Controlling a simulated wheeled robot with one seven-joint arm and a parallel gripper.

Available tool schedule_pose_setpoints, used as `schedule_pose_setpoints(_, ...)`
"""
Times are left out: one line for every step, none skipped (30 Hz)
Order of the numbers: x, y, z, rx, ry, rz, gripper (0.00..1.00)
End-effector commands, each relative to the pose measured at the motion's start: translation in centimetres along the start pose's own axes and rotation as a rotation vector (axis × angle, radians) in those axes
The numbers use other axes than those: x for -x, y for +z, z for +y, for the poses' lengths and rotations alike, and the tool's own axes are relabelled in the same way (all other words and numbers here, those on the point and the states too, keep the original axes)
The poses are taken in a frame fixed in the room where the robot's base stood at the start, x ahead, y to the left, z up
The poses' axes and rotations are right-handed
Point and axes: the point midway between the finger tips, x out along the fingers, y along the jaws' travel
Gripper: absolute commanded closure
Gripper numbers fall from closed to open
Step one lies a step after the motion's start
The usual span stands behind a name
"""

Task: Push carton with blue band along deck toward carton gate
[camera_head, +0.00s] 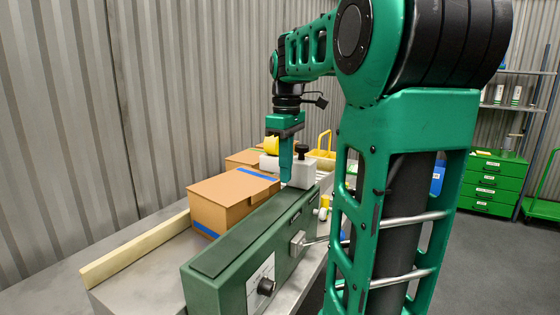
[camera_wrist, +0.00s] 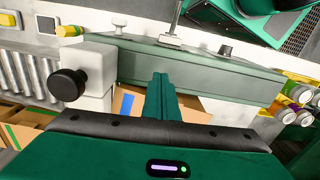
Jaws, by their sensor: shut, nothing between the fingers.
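The carton with the blue band (camera_head: 222,204) sits on the grey deck (camera_head: 140,283) beside a long green housing; blue tape runs along its top and lower side. My gripper (camera_head: 286,178) points down at the carton's far right corner, fingers together and empty. In the wrist view the shut fingers (camera_wrist: 160,80) are close to the green housing. I cannot tell whether they touch the carton. I cannot clearly identify the carton gate.
The green housing (camera_head: 235,241) flanks the deck on the right, a pale rail (camera_head: 135,249) on the left. A white block (camera_wrist: 97,72) with a black knob (camera_wrist: 67,84) stands past the carton. More cartons (camera_wrist: 32,128) and rollers (camera_wrist: 27,70) lie beyond.

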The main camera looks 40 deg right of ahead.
Motion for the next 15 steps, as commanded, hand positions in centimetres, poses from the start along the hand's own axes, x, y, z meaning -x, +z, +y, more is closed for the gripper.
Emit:
schedule_pose_setpoints(-1.0, 0.0, -0.1, 0.000, -0.003, -0.002, 1.00)
schedule_pose_setpoints(-1.6, 0.0, -0.1, 0.000, -0.003, -0.002, 1.00)
schedule_pose_setpoints(-2.3, 0.0, -0.1, 0.000, -0.003, -0.002, 1.00)
schedule_pose_setpoints(-2.9, 0.0, -0.1, 0.000, -0.003, -0.002, 1.00)
schedule_pose_setpoints(-3.4, 0.0, -0.1, 0.000, -0.003, -0.002, 1.00)
schedule_pose_setpoints(-4.2, 0.0, -0.1, 0.001, -0.002, -0.002, 1.00)
schedule_pose_setpoints(-4.7, 0.0, -0.1, 0.001, -0.002, -0.002, 1.00)
schedule_pose_setpoints(-5.2, 0.0, -0.1, 0.001, -0.002, -0.002, 1.00)
schedule_pose_setpoints(-5.1, -0.8, -0.1, 0.004, 0.000, -0.001, 1.00)
schedule_pose_setpoints(-5.0, -1.4, 0.0, 0.005, 0.001, 0.000, 1.00)
schedule_pose_setpoints(-5.0, -1.8, 0.0, 0.005, 0.000, -0.001, 1.00)
schedule_pose_setpoints(-5.0, -2.3, -0.1, 0.004, 0.000, 0.000, 1.00)
schedule_pose_setpoints(-5.0, -2.6, -0.1, 0.004, 0.000, 0.000, 1.00)
schedule_pose_setpoints(-4.9, -2.9, -0.1, 0.004, 0.001, 0.000, 1.00)
schedule_pose_setpoints(-4.9, -3.2, -0.1, 0.004, 0.001, 0.000, 1.00)
